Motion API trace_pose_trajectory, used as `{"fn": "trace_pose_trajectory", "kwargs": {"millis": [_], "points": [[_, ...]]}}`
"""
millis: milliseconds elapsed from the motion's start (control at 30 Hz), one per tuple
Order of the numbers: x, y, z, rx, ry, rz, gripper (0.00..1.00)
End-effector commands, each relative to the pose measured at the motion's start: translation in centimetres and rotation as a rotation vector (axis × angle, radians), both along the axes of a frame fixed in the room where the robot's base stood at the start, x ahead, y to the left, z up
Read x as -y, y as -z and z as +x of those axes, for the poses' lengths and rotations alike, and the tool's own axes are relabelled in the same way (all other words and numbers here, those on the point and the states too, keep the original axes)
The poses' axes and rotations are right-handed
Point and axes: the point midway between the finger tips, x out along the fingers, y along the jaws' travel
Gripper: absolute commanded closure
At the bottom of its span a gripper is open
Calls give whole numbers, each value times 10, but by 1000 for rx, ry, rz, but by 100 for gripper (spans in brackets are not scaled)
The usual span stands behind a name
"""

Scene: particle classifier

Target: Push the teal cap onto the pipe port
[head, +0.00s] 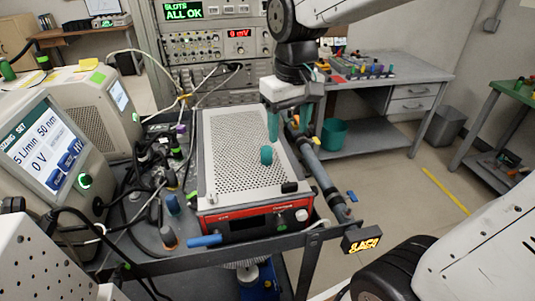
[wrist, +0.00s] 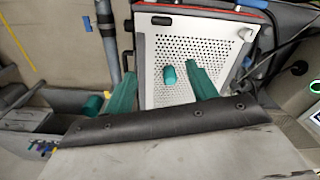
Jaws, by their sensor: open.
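The teal cap (head: 267,155) is a small cylinder on the white perforated top of the red-fronted box (head: 222,165). In the wrist view the cap (wrist: 169,74) shows between my teal fingers, with gaps on both sides. My gripper (head: 288,134) hangs open and empty over the right part of the box top. Its fingers in the wrist view (wrist: 159,74) are spread apart. I cannot tell how high the fingertips are above the cap. A grey pipe (head: 318,168) runs along the box's right side, and it also shows in the wrist view (wrist: 110,50). I cannot make out its port clearly.
Cables and fittings crowd the cart left of the box. A workbench (head: 390,72) with a teal bin (head: 334,132) below is behind. Open floor lies to the right.

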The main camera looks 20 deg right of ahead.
Motion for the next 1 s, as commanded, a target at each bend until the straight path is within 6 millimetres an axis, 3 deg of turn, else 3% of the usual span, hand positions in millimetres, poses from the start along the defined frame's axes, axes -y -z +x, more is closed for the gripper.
{"fn": "trace_pose_trajectory", "kwargs": {"millis": [33,100,300,1000], "points": [[-3,8,20,-15,-12,-1,43],[-7,17,42,-25,-26,-2,43],[-14,35,78,-38,-50,-2,43],[-15,115,87,-40,-54,-2,43]]}}
